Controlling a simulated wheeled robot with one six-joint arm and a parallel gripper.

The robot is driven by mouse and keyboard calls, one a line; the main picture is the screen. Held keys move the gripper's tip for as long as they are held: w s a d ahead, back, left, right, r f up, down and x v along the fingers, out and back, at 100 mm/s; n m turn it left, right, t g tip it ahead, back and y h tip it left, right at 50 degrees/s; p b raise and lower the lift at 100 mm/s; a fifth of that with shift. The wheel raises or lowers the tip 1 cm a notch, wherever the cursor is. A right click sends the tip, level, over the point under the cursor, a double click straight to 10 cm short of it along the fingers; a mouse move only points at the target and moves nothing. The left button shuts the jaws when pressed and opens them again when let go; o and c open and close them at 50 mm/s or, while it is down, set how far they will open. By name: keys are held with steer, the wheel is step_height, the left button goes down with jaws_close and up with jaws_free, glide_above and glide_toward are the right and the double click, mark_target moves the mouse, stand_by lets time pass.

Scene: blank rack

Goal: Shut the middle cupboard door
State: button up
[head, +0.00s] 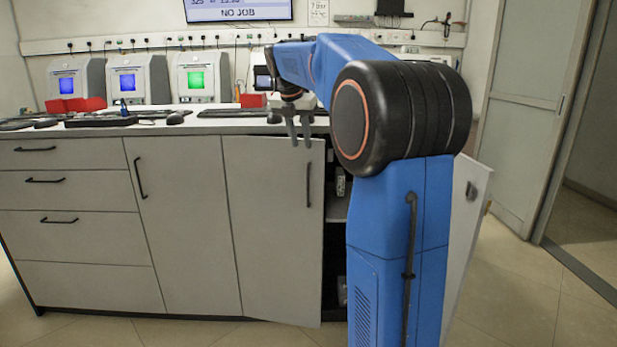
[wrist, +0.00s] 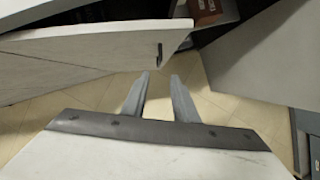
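The middle cupboard door (head: 272,230) is a pale grey panel with a dark handle (head: 309,185) near its right edge. It stands ajar, with its free right edge swung out and the dark interior showing beside it. In the wrist view, the door (wrist: 90,50) spans the upper left, and its handle (wrist: 160,51) shows near its free corner. My gripper (head: 300,143) points down in front of the door's upper right part. In the wrist view, my gripper (wrist: 160,75) has two parted grey fingers with nothing between them. I cannot tell whether it touches the door.
The right cupboard door (head: 468,225) stands wide open, partly behind my arm; it shows in the wrist view (wrist: 265,50). The left door (head: 180,220) and drawers (head: 70,230) are shut. The counter (head: 205,127) holds several machines and keyboards. Tiled floor lies in front.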

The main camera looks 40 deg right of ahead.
mark_target(308, 172)
steer(key=x, duration=1.5)
steer(key=shift+f, duration=0.35)
jaws_close()
stand_by(0.8)
